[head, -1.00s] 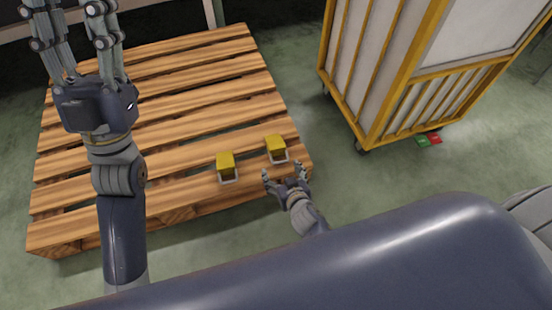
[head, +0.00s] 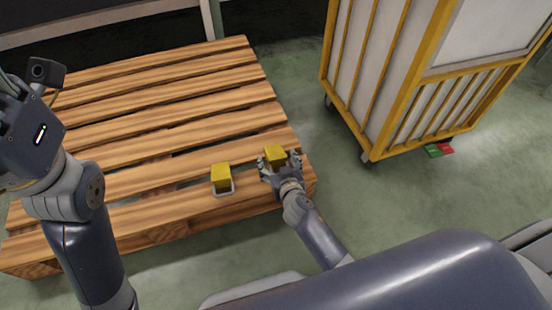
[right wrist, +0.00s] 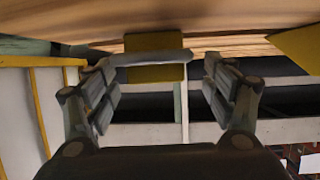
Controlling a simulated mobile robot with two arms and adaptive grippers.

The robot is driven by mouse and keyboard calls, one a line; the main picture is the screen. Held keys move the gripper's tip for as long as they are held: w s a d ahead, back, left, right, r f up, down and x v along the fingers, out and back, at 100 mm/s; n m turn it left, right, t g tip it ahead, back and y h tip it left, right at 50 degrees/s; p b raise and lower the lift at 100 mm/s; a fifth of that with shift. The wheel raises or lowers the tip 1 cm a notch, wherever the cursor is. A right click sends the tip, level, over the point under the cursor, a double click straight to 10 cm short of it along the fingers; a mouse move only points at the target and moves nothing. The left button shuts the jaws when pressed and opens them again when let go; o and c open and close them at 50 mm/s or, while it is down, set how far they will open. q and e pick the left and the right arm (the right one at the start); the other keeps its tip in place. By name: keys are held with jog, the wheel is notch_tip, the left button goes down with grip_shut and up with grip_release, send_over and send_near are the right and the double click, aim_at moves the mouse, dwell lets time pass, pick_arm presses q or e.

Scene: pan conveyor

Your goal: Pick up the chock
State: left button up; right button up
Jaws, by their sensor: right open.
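Two yellow chocks with pale grey handles sit on the near right part of a wooden pallet (head: 150,135). My right gripper (head: 273,163) is open at the right chock (head: 275,153), with a finger on either side of its near end, hiding its handle in the head view. In the right wrist view this chock (right wrist: 155,71) and its grey handle (right wrist: 150,58) show between the spread fingers (right wrist: 160,72); I cannot tell whether they touch. The left chock (head: 221,174) stands apart, and shows at the upper right there (right wrist: 300,45). My left gripper is cut off at the left edge.
A yellow-framed cart (head: 400,90) with white panels stands on wheels right of the pallet. Green and red pieces (head: 438,149) lie on the floor by it. Green floor between pallet and cart is free.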

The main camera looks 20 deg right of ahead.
aim_at(275, 151)
jog(key=b+x, duration=0.1)
jog(key=x, duration=0.3)
jog(key=shift+w+d+r+b, duration=0.1)
jog(key=shift+w+d+b, duration=0.1)
jog(key=shift+b, duration=0.1)
jog(key=shift+s, duration=0.1)
jog(key=shift+c, duration=0.3)
jog(key=shift+r, duration=0.1)
jog(key=c, duration=1.3)
